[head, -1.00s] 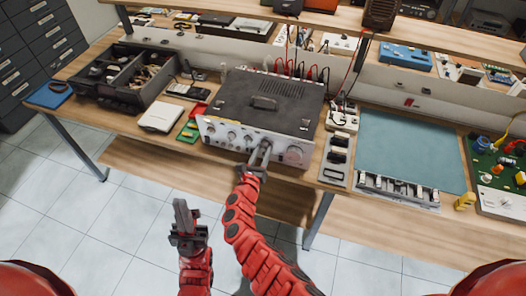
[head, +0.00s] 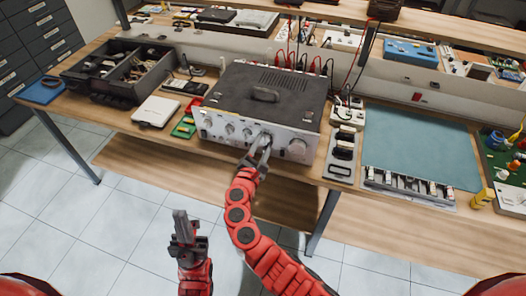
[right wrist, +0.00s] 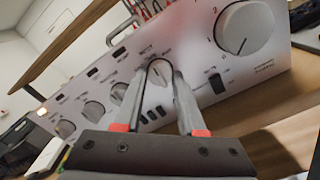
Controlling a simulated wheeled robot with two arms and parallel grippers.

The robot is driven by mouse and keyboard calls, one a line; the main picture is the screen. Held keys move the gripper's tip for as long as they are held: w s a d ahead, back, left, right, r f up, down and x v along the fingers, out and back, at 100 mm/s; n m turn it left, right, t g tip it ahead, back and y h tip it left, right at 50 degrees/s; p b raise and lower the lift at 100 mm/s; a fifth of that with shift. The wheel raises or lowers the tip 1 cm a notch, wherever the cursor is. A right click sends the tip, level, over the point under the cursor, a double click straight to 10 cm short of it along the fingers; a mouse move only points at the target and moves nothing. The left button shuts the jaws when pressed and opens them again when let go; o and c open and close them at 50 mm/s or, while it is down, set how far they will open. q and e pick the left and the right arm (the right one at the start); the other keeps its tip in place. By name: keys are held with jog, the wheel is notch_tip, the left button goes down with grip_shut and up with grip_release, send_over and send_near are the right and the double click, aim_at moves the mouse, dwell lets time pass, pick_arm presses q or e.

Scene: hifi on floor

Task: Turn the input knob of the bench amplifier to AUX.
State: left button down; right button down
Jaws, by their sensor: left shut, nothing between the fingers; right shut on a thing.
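The bench amplifier (head: 265,97) stands on the wooden bench, its silver front panel facing me. My right gripper (head: 265,149) reaches up to the panel and is shut on a knob left of the big round knob (head: 297,146). In the right wrist view, the gripped knob (right wrist: 159,71) sits between the two fingertips (right wrist: 160,80), and the big knob (right wrist: 244,28) is at upper right. I cannot read the labels around the gripped knob. My left gripper (head: 182,228) is shut and empty, pointing up in front of the bench, clear of it.
Several smaller knobs (right wrist: 94,109) line the panel to the left. A dark parts tray (head: 122,72) and a white box (head: 157,109) stand left of the amplifier. Cables rise behind the amplifier.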

jog(key=m+b, duration=0.2)
jog(key=b, duration=0.1)
jog(key=m+b, duration=0.5)
jog(key=b, duration=0.2)
jog(key=shift+f+m, duration=0.25)
jog(key=shift+m, duration=0.05)
jog(key=shift+r+m+b, duration=0.15)
jog(key=shift+m+b, duration=0.65)
jog(key=shift+b, duration=0.25)
jog(key=shift+r, duration=0.1)
jog(key=c, duration=0.5)
grip_release()
jog(key=shift+s, duration=0.1)
